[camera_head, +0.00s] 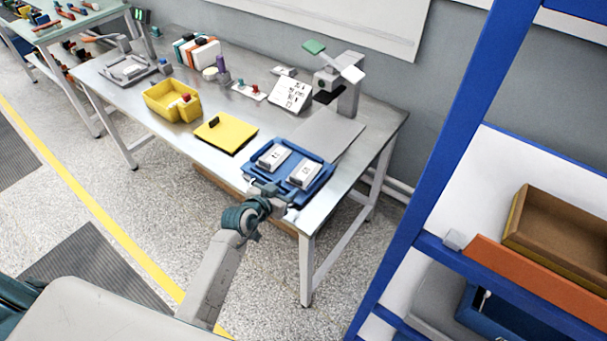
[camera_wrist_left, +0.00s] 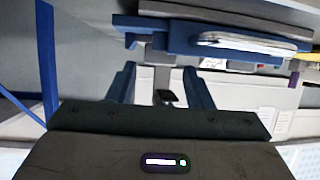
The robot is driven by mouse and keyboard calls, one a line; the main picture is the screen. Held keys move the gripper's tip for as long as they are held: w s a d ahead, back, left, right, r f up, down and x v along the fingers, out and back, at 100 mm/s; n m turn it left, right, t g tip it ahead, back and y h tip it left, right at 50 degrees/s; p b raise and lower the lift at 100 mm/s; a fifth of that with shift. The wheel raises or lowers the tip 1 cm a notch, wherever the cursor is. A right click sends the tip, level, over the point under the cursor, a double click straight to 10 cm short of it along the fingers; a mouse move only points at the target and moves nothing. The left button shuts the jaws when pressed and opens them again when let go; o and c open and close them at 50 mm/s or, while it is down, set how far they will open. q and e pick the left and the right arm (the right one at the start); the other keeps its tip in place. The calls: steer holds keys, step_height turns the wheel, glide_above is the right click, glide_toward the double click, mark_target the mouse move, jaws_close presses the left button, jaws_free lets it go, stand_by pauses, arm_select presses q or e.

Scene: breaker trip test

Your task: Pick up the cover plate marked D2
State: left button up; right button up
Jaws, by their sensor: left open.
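Two pale grey-white plates lie in a blue tray (camera_head: 318,184) at the front right of the metal table, a left plate (camera_head: 272,157) and a right plate (camera_head: 304,173). Each bears a small dark mark, too small to read, so I cannot tell which is D2. My left gripper (camera_head: 268,189) is at the tray's front edge, close to the rim, and holds nothing. In the left wrist view its jaws (camera_wrist_left: 161,82) are apart, with the blue tray (camera_wrist_left: 182,37) and a pale plate (camera_wrist_left: 250,43) beyond them. My right gripper is not in view.
A yellow mat (camera_head: 232,136) with a small black object lies left of the tray. A yellow bin (camera_head: 166,105), a sign with dark marks (camera_head: 292,94) and a grey stand (camera_head: 346,92) are farther back. A blue-framed shelf (camera_head: 432,150) stands at the right.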

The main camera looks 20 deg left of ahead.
mark_target(295, 180)
arm_select(q)
steer(key=shift+x, duration=2.7)
steer(key=shift+a+r, duration=0.1)
steer(key=c, duration=0.6)
steer(key=shift+r, duration=0.1)
